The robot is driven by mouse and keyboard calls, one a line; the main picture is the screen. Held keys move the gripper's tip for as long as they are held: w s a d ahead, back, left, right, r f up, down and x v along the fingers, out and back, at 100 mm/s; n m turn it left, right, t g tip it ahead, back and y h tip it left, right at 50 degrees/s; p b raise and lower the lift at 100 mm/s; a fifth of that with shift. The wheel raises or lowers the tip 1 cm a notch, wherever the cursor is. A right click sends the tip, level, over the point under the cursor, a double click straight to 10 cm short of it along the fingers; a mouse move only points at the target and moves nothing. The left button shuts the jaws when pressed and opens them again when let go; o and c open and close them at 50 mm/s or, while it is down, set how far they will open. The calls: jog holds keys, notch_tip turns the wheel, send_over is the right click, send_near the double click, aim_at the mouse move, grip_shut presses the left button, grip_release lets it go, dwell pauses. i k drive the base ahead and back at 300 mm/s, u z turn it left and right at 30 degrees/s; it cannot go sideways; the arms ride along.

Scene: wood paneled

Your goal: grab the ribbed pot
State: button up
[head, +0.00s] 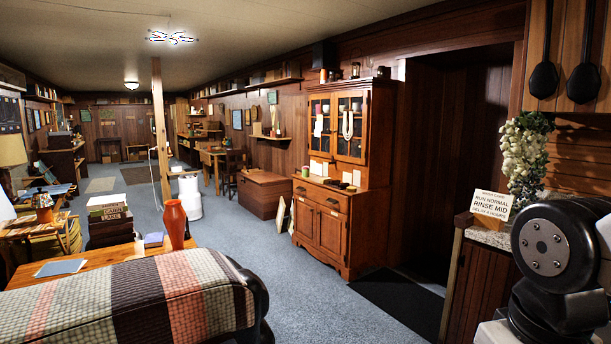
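I cannot pick out a pot with clear ribs in the head view. A tall orange-red vase (174,224) stands upright on the wooden table at the left, behind the plaid cloth; ribs cannot be made out on it. A white, roughly cylindrical container (189,198) stands on the floor farther back, beside the wooden post; its surface is too small to tell. Part of my arm shows at the right edge, large and close. My gripper is not in view, so its state and any contact are hidden.
Blue-grey carpet (305,290) is open between the sofa with a plaid cover (130,300) and the wooden cabinet (333,215). A wooden chest (262,194) stands farther back. A counter (490,236) with a sign (491,205) is at the right.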

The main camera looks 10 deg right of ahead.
aim_at(306, 170)
jog(key=z, duration=0.6)
jog(key=i, duration=3.1)
jog(key=u, duration=1.05)
jog(key=i, duration=4.1)
jog(key=z, duration=0.65)
